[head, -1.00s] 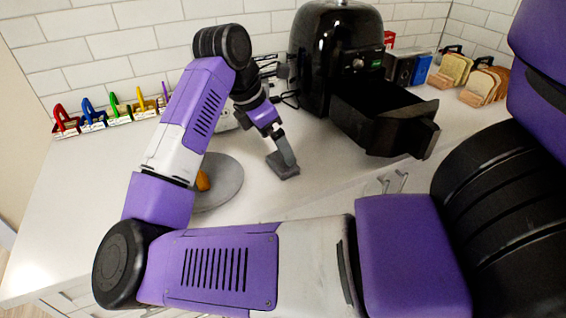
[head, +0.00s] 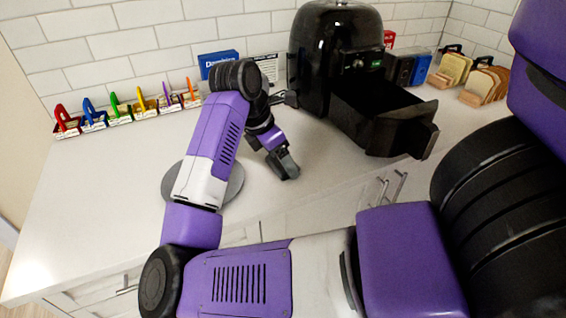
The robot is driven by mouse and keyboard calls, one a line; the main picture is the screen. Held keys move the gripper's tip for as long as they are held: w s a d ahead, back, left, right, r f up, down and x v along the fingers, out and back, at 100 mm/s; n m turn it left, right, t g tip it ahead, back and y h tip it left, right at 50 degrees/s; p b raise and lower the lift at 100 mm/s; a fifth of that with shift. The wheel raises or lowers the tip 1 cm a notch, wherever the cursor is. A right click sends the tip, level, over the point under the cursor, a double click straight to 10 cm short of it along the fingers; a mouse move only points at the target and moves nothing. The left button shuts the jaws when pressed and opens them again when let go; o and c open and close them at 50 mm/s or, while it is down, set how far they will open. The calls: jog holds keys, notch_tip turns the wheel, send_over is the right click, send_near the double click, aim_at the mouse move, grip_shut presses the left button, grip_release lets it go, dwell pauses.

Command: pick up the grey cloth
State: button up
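My gripper (head: 287,169) reaches down to the counter, between the grey plate and the open black drawer. A small grey patch (head: 290,165) shows at its fingertips; it may be the grey cloth, but it blends with the dark fingers. I cannot tell whether the fingers are open or closed on it. No other grey cloth shows on the counter.
A grey round plate (head: 236,184) lies left of my gripper, partly behind my arm. A black air fryer (head: 335,50) has its drawer (head: 385,118) pulled out to the right. Several coloured-handled items (head: 120,108) line the wall. The left counter (head: 90,200) is clear.

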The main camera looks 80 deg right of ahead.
jog(key=c, duration=0.3)
jog(key=shift+r, duration=0.15)
jog(key=shift+c, duration=0.2)
notch_tip(320, 180, up, 20)
